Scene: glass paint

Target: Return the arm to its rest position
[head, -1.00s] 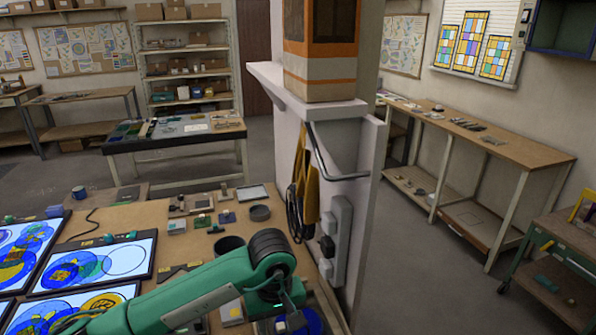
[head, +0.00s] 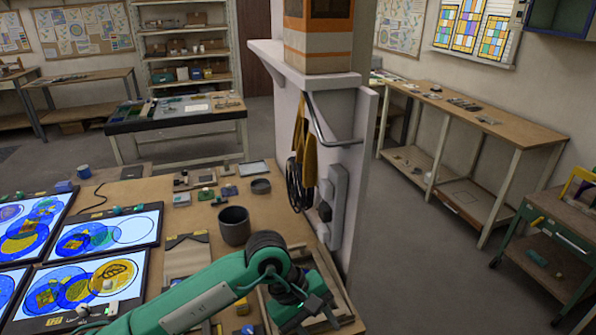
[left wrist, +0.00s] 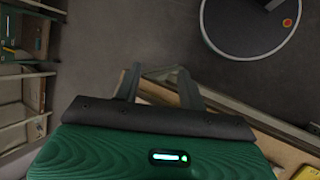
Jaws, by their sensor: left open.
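My left arm (head: 205,300) is green and comes in from the lower left of the head view. Its elbow-like dark joint bends over the right end of the wooden worktable (head: 220,210). My left gripper (head: 322,308) hangs at the table's right edge, by a wooden tray-like frame (head: 345,318). In the left wrist view the two dark fingers (left wrist: 159,78) stand apart with nothing between them. Their exact height above the table cannot be told. My right gripper is not in view.
Lit panels with blue and yellow glass circles (head: 105,235) lie at the table's left. A dark cup (head: 234,226) stands near my arm. A white pillar (head: 335,120) rises just beyond my gripper. Floor (head: 430,270) to the right is clear, up to a green cart (head: 560,235).

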